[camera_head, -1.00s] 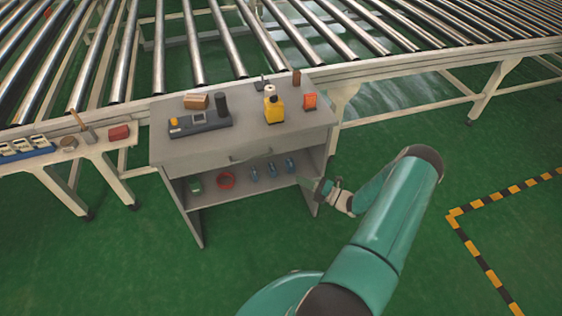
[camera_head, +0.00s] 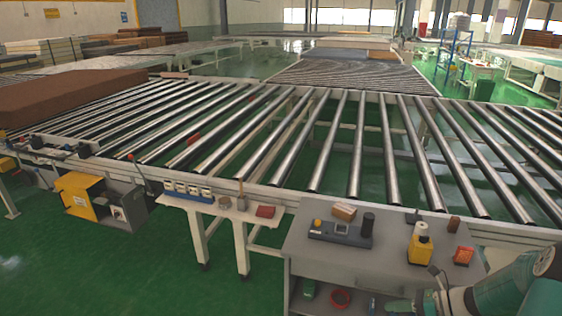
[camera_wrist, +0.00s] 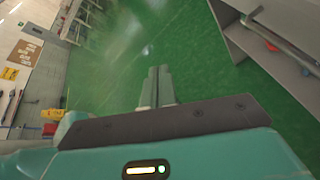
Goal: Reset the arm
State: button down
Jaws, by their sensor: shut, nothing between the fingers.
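My teal arm (camera_head: 510,288) is folded at the lower right of the head view, beside the right end of the grey workbench (camera_head: 300,257). My gripper (camera_wrist: 158,72) shows in the middle of the wrist view, with its two narrow fingers together and nothing between them. The fingers stand over bare green floor (camera_wrist: 135,45), apart from any object. In the head view the gripper is small and partly cut off near the bottom edge, so its fingers are hard to make out there.
A brown mattress (camera_head: 70,95) lies at left. Green floor at lower left is open.

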jog(key=s+a+r+n+g+h, duration=0.2)
jog(key=s+a+r+n+h, duration=0.2)
jog(key=a+r+n, duration=0.3)
jog(key=s+a+r+n+g+h, duration=0.25)
jog(key=a+r+n, duration=0.25)
jog(key=r+n, duration=0.3)
jog(key=s+a+r+n+t+h, duration=0.4)
jog(key=s+r+n+t+h, duration=0.1)
jog(key=s+r+n, duration=0.5)
jog(key=shift+s+r+n+t+h, duration=0.4)
jog(key=shift+s+n, duration=0.65)
jog(key=shift+n, duration=0.55)
jog(key=shift+a, duration=0.1)
